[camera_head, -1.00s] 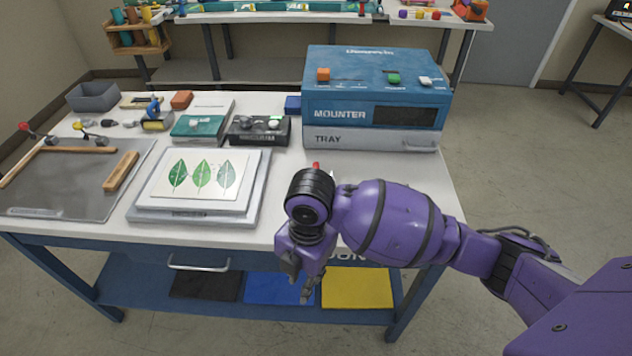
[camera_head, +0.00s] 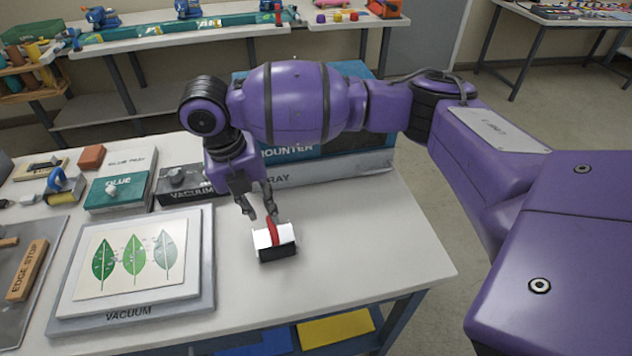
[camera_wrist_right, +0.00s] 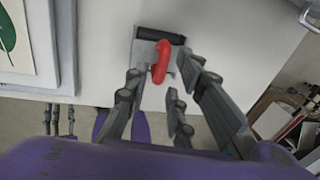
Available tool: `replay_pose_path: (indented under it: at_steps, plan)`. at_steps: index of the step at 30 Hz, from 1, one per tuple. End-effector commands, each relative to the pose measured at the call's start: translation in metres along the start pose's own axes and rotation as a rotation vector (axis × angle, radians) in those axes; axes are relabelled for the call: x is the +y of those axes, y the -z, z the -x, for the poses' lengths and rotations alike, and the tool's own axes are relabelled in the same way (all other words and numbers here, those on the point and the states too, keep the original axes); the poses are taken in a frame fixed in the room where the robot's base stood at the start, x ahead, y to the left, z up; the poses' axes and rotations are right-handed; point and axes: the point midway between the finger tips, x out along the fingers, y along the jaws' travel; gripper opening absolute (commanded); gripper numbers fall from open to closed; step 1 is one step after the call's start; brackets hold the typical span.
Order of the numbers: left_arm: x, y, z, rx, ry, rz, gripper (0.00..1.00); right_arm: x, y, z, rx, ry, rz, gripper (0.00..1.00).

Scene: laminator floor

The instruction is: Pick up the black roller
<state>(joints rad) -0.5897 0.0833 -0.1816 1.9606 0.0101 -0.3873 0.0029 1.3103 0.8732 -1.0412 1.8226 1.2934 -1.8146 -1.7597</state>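The black roller (camera_head: 277,252) rests on the white table in front of the blue mounter. It has a dark roller part, a pale metal frame and a red handle (camera_head: 272,231). In the right wrist view the dark roller (camera_wrist_right: 173,34) lies at the top, with its red handle (camera_wrist_right: 160,62) pointing toward my gripper. My right gripper (camera_head: 261,212) is just above and behind the handle, fingers spread and empty. In the wrist view its fingers (camera_wrist_right: 165,85) stand on either side of the handle's line. Grey fingers at the lower left of that view look like my left gripper (camera_wrist_right: 60,118), small and unclear.
The vacuum plate (camera_head: 190,300) with a leaf print stands left of the roller. A teal block (camera_head: 118,192) and a dark vacuum box (camera_head: 180,185) are behind it. The mounter (camera_head: 310,150) is partly hidden by my arm. The table right of the roller is clear.

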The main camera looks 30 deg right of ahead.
Motion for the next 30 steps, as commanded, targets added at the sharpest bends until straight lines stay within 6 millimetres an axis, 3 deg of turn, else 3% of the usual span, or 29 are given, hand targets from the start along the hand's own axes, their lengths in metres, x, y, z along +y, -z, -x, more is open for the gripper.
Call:
replay_pose_path:
  at_steps: [1, 6, 15, 23, 28, 30]
  plan:
    - [-0.001, -0.009, 0.001, -0.015, 0.002, -0.002, 0.40, -0.001, 0.002, -0.011, 0.008, 0.003, 0.000, 0.23]
    - [-0.004, -0.019, 0.004, -0.034, 0.004, -0.007, 0.40, -0.001, 0.003, -0.026, 0.009, 0.003, 0.000, 0.23]
    - [-0.004, -0.009, 0.005, -0.019, 0.002, -0.009, 0.40, -0.004, 0.004, -0.067, 0.009, 0.003, -0.001, 0.23]
    - [0.000, -0.002, 0.001, -0.006, -0.002, -0.003, 0.40, -0.003, 0.003, -0.073, 0.005, 0.002, 0.000, 0.23]
    - [0.002, -0.001, 0.001, -0.005, -0.002, 0.004, 0.40, -0.003, 0.002, -0.072, 0.004, 0.002, 0.000, 0.02]
    - [0.002, -0.001, 0.001, -0.005, -0.003, 0.005, 0.40, -0.003, 0.002, -0.072, 0.004, 0.002, 0.000, 0.00]
